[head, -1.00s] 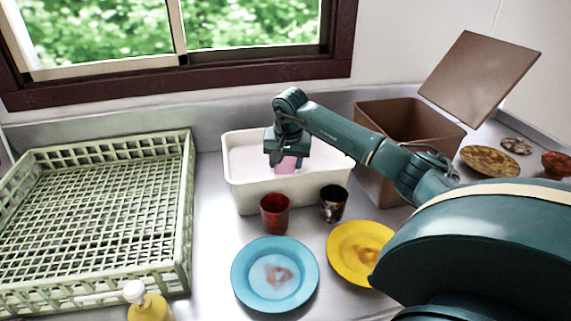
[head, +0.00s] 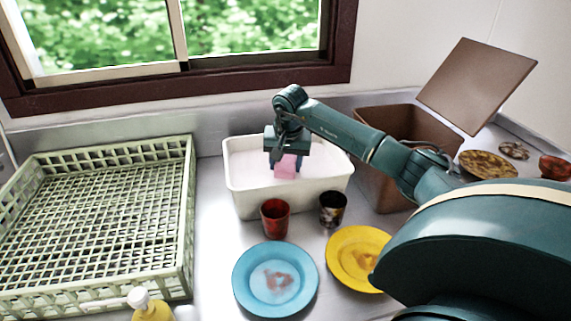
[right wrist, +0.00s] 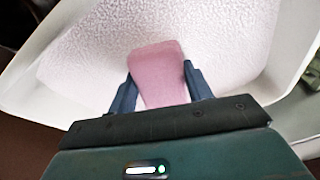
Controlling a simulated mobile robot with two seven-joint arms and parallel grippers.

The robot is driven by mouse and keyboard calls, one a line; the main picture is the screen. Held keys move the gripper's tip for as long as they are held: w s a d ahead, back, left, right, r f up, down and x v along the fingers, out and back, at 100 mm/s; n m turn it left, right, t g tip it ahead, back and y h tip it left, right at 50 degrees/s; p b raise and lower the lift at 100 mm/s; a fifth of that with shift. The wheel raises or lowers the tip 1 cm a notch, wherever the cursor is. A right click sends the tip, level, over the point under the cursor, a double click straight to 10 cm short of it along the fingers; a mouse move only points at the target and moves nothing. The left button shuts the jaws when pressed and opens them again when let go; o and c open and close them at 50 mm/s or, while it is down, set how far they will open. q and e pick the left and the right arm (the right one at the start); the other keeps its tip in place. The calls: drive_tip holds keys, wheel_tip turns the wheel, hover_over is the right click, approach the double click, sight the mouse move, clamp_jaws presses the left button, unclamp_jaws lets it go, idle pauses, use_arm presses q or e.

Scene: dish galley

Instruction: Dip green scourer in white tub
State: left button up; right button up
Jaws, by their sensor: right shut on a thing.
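The white tub (head: 291,202) stands near the back wall, filled with white, foamy-looking contents (right wrist: 95,50). My right gripper (head: 285,168) points down inside the tub's outline and is shut on a pink block (head: 286,167), which looks like a sponge or scourer. In the right wrist view the pink block (right wrist: 158,75) sits between the two fingers, over or touching the foam; I cannot tell how deep it is. No green scourer shows. My left gripper is not in view.
A red cup (head: 275,218) and a dark patterned cup (head: 333,208) stand in front of the tub, with a stained blue plate (head: 245,285) and yellow plate (head: 345,245) nearer. A green rack (head: 187,230) is left, a brown bin (head: 375,180) right. A yellow bottle (head: 152,312) stands front left.

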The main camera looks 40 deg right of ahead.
sight(285, 162)
drive_tip(key=shift+w+d+p+v, duration=0.1)
drive_tip(key=shift+w+p+v, duration=0.1)
drive_tip(key=shift+p+v, duration=0.65)
drive_tip(key=shift+w+d+p+v, duration=0.2)
drive_tip(key=shift+p+v, duration=0.3)
drive_tip(key=shift+v, duration=0.7)
drive_tip(key=shift+w+d+p+v, duration=0.1)
drive_tip(key=shift+w+p+v, duration=0.15)
drive_tip(key=shift+p+v, duration=0.6)
drive_tip(key=shift+w+b+v, duration=0.15)
drive_tip(key=shift+v, duration=0.6)
drive_tip(key=shift+w+b+v, duration=0.15)
drive_tip(key=shift+v, duration=0.6)
